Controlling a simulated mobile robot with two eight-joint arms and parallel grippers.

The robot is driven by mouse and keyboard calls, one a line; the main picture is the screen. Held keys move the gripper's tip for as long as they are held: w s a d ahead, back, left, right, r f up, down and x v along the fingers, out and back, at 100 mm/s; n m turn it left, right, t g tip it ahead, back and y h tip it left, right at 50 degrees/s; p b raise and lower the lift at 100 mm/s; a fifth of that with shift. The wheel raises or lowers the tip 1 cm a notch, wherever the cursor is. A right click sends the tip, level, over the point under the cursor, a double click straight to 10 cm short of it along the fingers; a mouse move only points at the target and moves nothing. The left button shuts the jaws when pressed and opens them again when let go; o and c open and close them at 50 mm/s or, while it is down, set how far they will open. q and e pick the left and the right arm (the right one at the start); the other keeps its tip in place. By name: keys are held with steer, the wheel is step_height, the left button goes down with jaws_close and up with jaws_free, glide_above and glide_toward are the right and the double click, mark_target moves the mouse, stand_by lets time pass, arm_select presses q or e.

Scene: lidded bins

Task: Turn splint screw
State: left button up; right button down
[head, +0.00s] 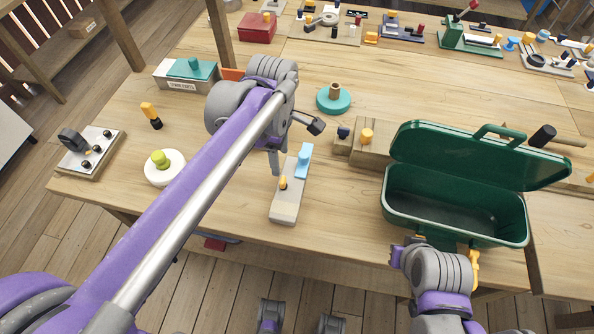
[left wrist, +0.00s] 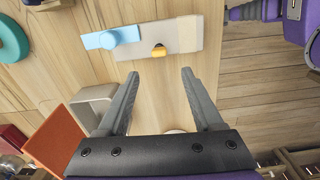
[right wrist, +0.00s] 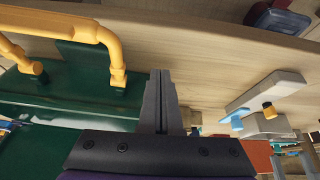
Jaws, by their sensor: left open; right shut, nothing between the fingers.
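The splint is a pale board (head: 288,208) with a blue piece (head: 303,162) at its far end and a small yellow screw (head: 283,183) on top. It lies flat near the table's front edge. In the left wrist view the board (left wrist: 187,35), blue piece (left wrist: 113,37) and yellow screw (left wrist: 159,51) are ahead of the fingertips. My left gripper (left wrist: 160,73) is open and empty, apart from the screw; the head view shows it beside the board's far end. My right gripper (right wrist: 161,74) is shut and empty near the green case's front. The screw also shows in the right wrist view (right wrist: 269,110).
An open green case (head: 455,222) with a yellow handle (head: 474,268) stands at the front right. A wooden block (head: 370,145) and a teal disc (head: 333,101) are behind the splint. A white disc (head: 165,178) is to the left. Bare table surrounds the splint's near end.

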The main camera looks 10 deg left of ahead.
mark_target(283, 179)
arm_select(q)
steer(key=shift+n, duration=0.3)
step_height(283, 179, down, 11)
steer(key=shift+w+r+b, duration=0.15)
steer(key=shift+b, duration=0.3)
steer(key=shift+c, duration=0.3)
jaws_close()
